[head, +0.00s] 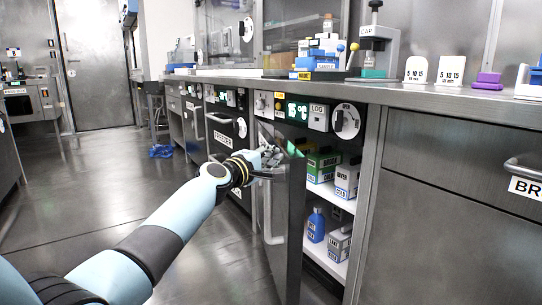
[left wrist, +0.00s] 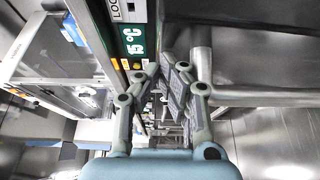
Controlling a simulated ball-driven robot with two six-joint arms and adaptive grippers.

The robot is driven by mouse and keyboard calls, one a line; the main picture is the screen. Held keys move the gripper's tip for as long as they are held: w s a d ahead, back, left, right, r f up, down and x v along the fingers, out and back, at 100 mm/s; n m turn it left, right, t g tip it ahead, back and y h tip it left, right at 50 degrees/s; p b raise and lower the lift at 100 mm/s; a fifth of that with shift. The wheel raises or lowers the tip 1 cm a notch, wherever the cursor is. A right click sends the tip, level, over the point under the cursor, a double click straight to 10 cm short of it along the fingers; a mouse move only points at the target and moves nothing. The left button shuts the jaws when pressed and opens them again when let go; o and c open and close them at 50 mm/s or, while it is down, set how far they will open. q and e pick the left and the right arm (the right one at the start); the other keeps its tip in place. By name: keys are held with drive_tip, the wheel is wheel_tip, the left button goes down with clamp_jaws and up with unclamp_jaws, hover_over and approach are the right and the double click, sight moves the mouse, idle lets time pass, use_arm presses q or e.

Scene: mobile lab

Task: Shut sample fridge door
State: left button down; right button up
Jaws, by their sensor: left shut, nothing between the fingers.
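The sample fridge door (head: 285,215) stands open under the counter, seen nearly edge-on in the head view. Its vertical handle (head: 268,205) is on the face toward the left. My left gripper (head: 272,152) is shut and empty at the door's upper part, close to its top edge; I cannot tell whether it touches. The left wrist view shows its closed fingers (left wrist: 171,85) beside a grey bar and below the green 15 °C display (left wrist: 133,38). The fridge interior (head: 322,188) shows white shelves with boxes and a blue bottle (head: 316,225). My right gripper is not in view.
The fridge's control panel (head: 320,117) with a dial is above the opening. A drawer with a handle (head: 522,168) is at the right. Open floor (head: 110,190) lies to the left.

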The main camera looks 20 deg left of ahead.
use_arm(q)
drive_tip(key=w+d+b, duration=0.3)
drive_tip(key=w+d, duration=0.5)
drive_tip(key=d, duration=0.3)
drive_tip(key=shift+d, duration=0.25)
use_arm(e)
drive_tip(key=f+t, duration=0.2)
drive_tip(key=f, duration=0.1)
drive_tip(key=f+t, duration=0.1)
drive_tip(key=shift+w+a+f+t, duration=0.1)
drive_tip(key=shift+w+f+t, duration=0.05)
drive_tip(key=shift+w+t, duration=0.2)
use_arm(q)
drive_tip(key=shift+s, duration=0.15)
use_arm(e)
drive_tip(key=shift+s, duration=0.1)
